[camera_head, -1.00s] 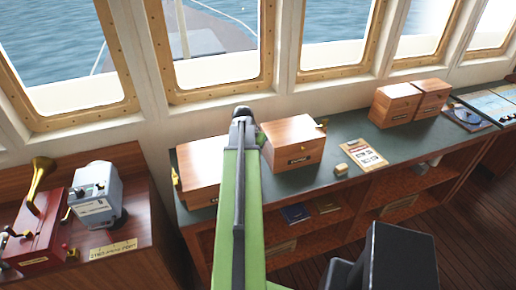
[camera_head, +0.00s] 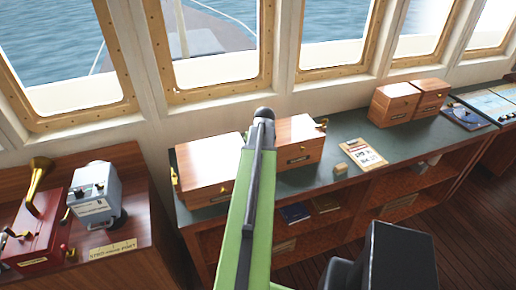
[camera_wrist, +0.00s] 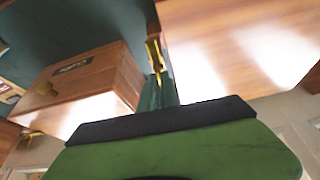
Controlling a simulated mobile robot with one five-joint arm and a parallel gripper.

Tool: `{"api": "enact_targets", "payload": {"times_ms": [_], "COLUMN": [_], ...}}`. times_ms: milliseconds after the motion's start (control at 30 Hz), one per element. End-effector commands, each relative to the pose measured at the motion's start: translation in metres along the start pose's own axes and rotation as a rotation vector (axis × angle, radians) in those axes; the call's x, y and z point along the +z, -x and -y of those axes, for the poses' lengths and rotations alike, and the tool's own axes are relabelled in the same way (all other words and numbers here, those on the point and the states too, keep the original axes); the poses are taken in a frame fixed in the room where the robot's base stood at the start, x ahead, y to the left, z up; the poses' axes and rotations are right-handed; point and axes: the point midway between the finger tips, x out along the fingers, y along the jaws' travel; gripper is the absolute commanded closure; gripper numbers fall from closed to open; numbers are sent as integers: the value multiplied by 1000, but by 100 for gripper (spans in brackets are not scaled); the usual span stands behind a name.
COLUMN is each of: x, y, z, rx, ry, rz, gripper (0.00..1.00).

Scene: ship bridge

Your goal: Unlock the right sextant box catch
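Two wooden boxes stand side by side on the green counter. The left box (camera_head: 205,172) has a brass catch (camera_head: 174,180) on its left side. The right box (camera_head: 299,150) has a brass catch (camera_head: 322,123) on its right side. The wrist view looks turned about upside down. There, a brass catch (camera_wrist: 155,56) stands on the side of the near box (camera_wrist: 235,35), facing the gap to the labelled other box (camera_wrist: 85,85). My gripper (camera_wrist: 165,122) shows only as a green and black part below that catch, apart from it. Its fingertips cannot be made out; my arm hides them in the head view.
A small wooden block (camera_head: 341,169) and a clipboard (camera_head: 363,154) lie right of the boxes. Two more wooden boxes (camera_head: 396,105) stand farther right. A red device (camera_head: 38,225) and a grey device (camera_head: 95,195) stand at left. Windows line the back.

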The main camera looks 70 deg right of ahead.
Motion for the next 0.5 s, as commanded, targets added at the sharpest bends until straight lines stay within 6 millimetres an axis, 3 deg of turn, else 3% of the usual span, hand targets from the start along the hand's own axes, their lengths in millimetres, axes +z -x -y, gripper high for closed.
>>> {"api": "enact_targets", "payload": {"times_ms": [500], "x": [2], "y": [0], "z": [0], "rx": [-30], "ry": [67], "rz": [7], "gripper": [100]}}
